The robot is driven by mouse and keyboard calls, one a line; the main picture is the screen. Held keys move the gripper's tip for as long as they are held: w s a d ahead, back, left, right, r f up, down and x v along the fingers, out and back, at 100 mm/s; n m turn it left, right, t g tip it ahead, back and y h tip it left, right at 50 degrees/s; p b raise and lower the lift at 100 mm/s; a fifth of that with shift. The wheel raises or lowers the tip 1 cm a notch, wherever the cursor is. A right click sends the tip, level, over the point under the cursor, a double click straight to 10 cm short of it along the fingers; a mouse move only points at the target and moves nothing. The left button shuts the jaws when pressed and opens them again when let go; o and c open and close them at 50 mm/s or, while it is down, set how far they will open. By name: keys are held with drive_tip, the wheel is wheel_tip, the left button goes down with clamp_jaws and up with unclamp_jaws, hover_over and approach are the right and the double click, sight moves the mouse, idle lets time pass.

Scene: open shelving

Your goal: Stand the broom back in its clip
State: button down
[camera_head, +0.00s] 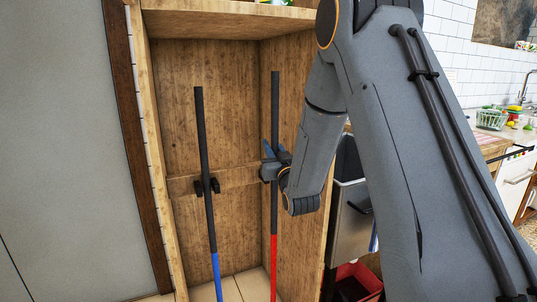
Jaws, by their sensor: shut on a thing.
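A long pole with a dark upper handle and a red lower part (273,255), seemingly the broom, stands nearly upright at the right side of the open wooden cabinet. My gripper (272,168) is shut around its dark handle, in front of the cabinet's right side. A second pole with a blue lower part (216,272) stands at the left, leaning slightly. It is at a black clip (207,187) on the wooden rail (238,177). The bottom ends of both poles are out of view.
The cabinet's top shelf (225,20) is above both pole tips. A grey door panel (55,130) is at the left. Right of the cabinet are a grey bin (348,225) and a red crate (365,275), partly hidden by my arm. A kitchen counter is farther right.

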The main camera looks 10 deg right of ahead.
drive_tip(key=w, duration=0.3)
drive_tip(key=shift+w+a, duration=0.15)
drive_tip(key=shift+w, duration=0.2)
drive_tip(key=shift+f, duration=1.65)
drive_tip(key=shift+f, duration=0.2)
drive_tip(key=c, duration=1.6)
unclamp_jaws()
